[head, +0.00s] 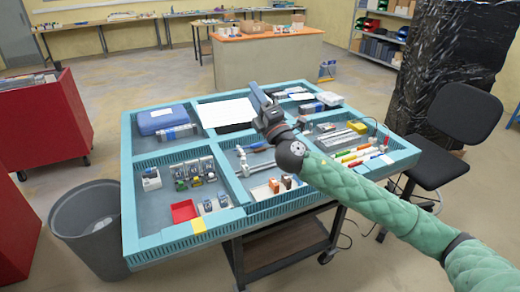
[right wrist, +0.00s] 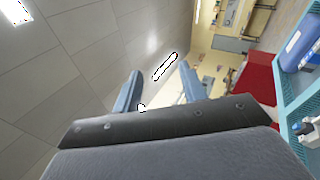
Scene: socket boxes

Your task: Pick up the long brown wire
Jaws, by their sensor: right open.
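I cannot make out a long brown wire in either view. My right gripper (head: 262,97) is above the middle of the blue compartment table (head: 134,200), with my green arm reaching in from the right. Its two blue fingers are apart in the right wrist view (right wrist: 158,90), with nothing between them. That view looks sideways at the ceiling and room, with the table's edge at its right. My gripper and arm hide part of the middle compartments. My left gripper is not in view.
The compartments hold a blue case (head: 162,120), a white sheet (head: 226,112), a red tray (head: 183,211), coloured pens or screwdrivers (head: 362,153) and small sockets. A grey bin (head: 90,225) stands left of the table, a black chair (head: 468,118) right. Red cabinets are at far left.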

